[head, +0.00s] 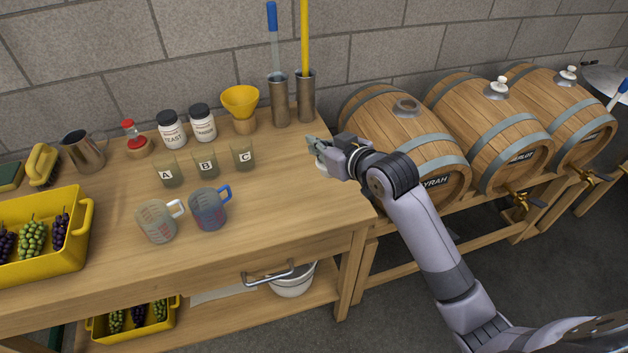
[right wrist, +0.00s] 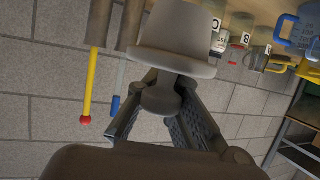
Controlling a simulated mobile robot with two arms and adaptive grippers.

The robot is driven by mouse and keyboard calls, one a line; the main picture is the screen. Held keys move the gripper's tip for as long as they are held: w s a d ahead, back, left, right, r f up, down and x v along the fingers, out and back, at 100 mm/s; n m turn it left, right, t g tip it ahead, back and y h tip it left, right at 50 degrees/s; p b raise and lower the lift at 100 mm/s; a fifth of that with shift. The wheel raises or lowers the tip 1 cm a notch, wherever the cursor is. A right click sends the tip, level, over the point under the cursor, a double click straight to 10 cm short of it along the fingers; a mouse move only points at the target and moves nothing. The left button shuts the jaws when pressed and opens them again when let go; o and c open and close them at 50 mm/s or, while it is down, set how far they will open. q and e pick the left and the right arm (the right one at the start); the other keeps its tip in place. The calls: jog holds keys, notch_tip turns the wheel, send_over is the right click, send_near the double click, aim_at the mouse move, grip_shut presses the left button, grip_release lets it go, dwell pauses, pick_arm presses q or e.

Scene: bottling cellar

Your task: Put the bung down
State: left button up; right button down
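The bung (right wrist: 175,40) is pale grey, with a wide body and a narrow knob, and it is large in the right wrist view. My right gripper (right wrist: 160,95) is shut on the knob, with one finger on each side. In the head view my right gripper (head: 322,152) is at the right end of the wooden bench (head: 280,190). The bung is mostly hidden there, and I cannot tell whether it touches the bench top. The Syrah barrel (head: 375,110) has a bare bung hole on top. My left gripper is not in view.
Metal cylinders (head: 305,97) with a yellow and a blue-ended tool stand behind the gripper. Beakers A, B and C (head: 243,156) and two measuring jugs (head: 209,210) stand to the left. Two other barrels (head: 488,130) carry pale bungs. The bench's front right is clear.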

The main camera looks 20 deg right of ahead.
notch_tip(320, 180, down, 12)
jog(key=shift+r, duration=0.1)
dwell(0.5)
jog(key=c, duration=1.8)
grip_release()
jog(key=shift+f, duration=0.2)
jog(key=shift+r, duration=0.2)
jog(key=v, duration=1.2)
jog(key=shift+b, duration=0.35)
